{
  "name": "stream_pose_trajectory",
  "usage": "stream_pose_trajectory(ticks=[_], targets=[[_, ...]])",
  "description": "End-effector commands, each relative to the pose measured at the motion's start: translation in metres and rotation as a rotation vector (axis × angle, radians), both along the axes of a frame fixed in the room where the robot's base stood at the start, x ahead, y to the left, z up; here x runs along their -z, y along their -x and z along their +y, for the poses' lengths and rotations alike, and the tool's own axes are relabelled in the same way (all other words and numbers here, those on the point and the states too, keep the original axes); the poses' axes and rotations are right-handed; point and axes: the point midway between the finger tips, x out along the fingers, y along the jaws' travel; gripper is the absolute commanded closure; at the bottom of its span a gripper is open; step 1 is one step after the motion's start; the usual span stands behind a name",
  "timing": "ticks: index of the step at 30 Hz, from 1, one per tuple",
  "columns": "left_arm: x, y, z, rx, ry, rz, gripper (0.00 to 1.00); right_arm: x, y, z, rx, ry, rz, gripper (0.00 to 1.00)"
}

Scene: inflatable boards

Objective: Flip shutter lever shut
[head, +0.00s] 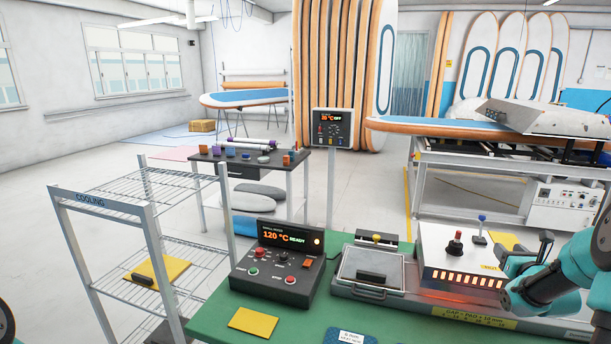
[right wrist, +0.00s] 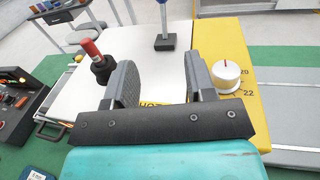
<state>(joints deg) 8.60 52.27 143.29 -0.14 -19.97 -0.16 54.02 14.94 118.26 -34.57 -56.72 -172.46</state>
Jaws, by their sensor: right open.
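A white heater box (head: 450,252) with a glowing orange slotted front sits on the green bench. On its top stand a red-topped lever (head: 455,243) on a black base and a thin blue-topped lever (head: 481,230); I cannot tell which is the shutter lever. Both show in the right wrist view, the red one (right wrist: 91,48) left of the fingers and the blue one (right wrist: 163,18) beyond them. My right gripper (head: 524,252) is open and empty above the box, its jaws (right wrist: 160,66) apart from both levers. My left gripper is not in view.
A white dial knob (right wrist: 227,72) on a yellow panel is close to the right finger. A control box (head: 278,268) reading 120 °C READY and a lidded tray (head: 370,266) stand left of the heater. A wire cooling rack (head: 165,240) is farther left.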

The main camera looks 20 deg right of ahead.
Motion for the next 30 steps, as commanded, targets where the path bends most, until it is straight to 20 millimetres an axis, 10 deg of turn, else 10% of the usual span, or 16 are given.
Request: stream_pose_trajectory(ticks=[30], targets=[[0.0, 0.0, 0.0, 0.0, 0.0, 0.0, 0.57, 0.004, -0.118, -0.058, 0.003, 0.005, 0.0, 0.5]])
